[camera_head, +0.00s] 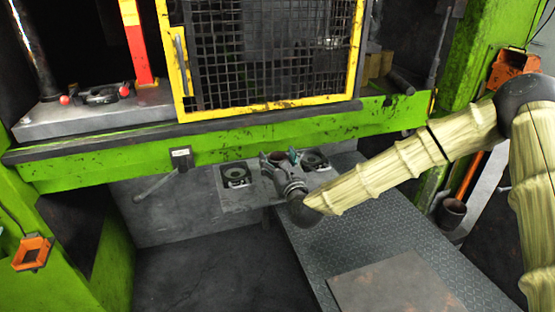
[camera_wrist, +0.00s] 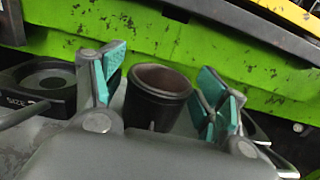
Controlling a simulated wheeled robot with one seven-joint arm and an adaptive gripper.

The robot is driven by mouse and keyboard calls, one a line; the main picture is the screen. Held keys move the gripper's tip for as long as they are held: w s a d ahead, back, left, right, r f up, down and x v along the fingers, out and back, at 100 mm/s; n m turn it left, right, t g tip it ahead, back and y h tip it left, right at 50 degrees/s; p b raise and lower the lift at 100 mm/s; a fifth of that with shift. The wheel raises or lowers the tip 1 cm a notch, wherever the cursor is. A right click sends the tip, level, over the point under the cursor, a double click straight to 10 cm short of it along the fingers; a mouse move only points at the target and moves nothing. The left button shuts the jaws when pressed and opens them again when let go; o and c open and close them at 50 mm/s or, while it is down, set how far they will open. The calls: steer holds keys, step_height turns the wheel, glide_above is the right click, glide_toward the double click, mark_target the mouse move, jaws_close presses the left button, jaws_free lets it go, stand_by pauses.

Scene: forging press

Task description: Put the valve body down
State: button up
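The valve body (camera_wrist: 158,98) is a dark grey hollow cylinder with a brownish inside, standing upright with its mouth up in the wrist view. In the head view the valve body (camera_head: 274,160) is small, between two ring-shaped nests at the press front. My gripper (camera_wrist: 162,68) has teal-padded fingers on both sides of the cylinder. Narrow gaps show between pads and cylinder, and the fingers look open. The gripper also shows in the head view (camera_head: 287,163). The valve body's lower end is hidden behind my gripper, so what it rests on cannot be seen.
A left nest (camera_head: 237,176) and a right nest (camera_head: 315,160) flank the valve body; the left nest also shows in the wrist view (camera_wrist: 45,80). The green press beam (camera_head: 215,150) and yellow-framed mesh guard (camera_head: 275,50) stand behind. A tread-plate platform (camera_head: 345,230) lies below my arm.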

stand_by(0.3)
steer(key=shift+r, duration=0.2)
steer(key=b+v, duration=0.2)
steer(key=v, duration=1)
steer(key=shift+b, duration=0.3)
steer(key=shift+f, duration=0.1)
stand_by(0.6)
